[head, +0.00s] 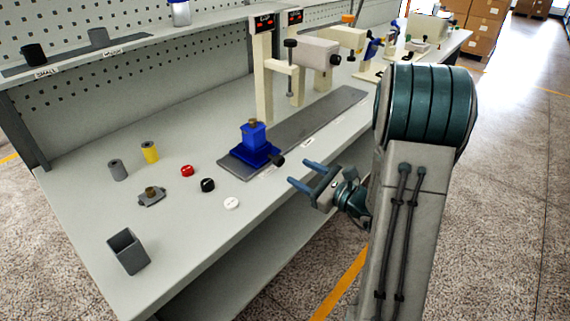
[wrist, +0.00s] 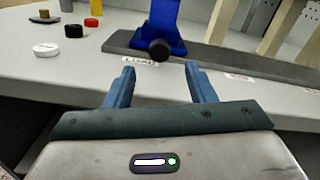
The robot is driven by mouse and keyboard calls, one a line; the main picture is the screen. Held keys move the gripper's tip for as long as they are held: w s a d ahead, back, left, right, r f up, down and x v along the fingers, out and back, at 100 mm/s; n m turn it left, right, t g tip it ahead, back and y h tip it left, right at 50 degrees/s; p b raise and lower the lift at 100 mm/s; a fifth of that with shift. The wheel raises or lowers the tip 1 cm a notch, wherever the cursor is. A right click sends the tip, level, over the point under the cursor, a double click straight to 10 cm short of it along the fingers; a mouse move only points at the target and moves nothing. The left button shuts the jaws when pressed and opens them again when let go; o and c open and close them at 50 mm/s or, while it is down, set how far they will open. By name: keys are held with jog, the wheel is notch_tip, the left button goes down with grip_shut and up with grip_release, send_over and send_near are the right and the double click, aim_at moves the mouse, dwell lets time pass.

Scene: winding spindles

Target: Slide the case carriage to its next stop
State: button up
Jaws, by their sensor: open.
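The blue case carriage (head: 256,152) stands at the near-left end of a long grey rail plate (head: 318,122) on the bench. A brass-coloured piece sits on its top, and a black knob (head: 278,161) sticks out of its near side. In the wrist view the carriage (wrist: 160,30) is beyond my fingers, with its black knob (wrist: 159,50) facing me above the gap between them. A "LOAD" label (wrist: 139,60) lies in front of it. My gripper (head: 299,174) is open and empty, in front of the bench edge and apart from the knob.
Cream posts and a grey-headed press (head: 314,52) stand along the rail farther right. Red (head: 187,170), black (head: 208,185) and white (head: 231,203) caps lie left of the carriage.

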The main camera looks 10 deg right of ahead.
aim_at(282, 162)
jog(key=x, duration=0.6)
jog(key=shift+w+a, duration=0.1)
jog(key=shift+c, duration=0.3)
grip_shut()
